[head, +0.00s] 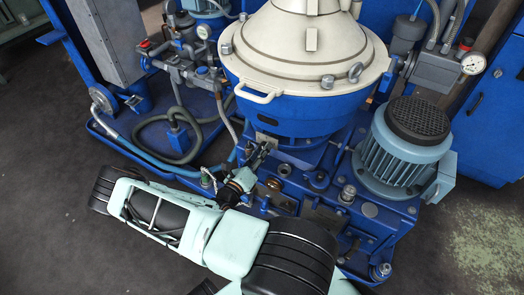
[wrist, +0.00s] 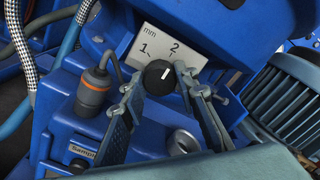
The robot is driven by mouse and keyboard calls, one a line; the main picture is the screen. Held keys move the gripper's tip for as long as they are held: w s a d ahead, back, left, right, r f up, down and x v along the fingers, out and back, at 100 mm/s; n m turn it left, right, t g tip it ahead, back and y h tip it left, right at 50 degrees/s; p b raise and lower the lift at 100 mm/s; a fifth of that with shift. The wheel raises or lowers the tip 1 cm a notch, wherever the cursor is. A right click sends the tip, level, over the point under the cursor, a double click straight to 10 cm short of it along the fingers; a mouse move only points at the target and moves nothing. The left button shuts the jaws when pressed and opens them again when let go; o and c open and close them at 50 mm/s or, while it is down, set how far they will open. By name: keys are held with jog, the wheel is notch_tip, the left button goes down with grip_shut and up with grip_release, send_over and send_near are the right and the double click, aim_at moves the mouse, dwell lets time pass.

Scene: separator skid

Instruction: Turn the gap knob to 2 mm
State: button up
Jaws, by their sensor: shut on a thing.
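The gap knob (wrist: 158,77) is a small black round knob with a white pointer mark, in the middle of the wrist view. It sits at the lower edge of a pale scale plate (wrist: 143,43) marked mm, 1 and 2. The white mark is on the knob's upper right part, on the side of the 2; exact alignment with the tick is too small to tell. My gripper (wrist: 157,80) is shut on the knob, one finger on its left and one on its right. In the head view my gripper (head: 262,152) reaches the blue skid below the cream separator bowl; the knob is hidden there.
A grey cable connector with an orange ring (wrist: 95,86) stands just left of my left finger. A round metal fitting (wrist: 182,141) lies below, between the fingers. A ribbed motor (head: 402,150) stands at the right. Hoses (head: 170,140) run at the left.

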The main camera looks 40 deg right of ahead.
jog(key=o, duration=1.2)
jog(key=shift+c, duration=0.2)
jog(key=v, duration=1.2)
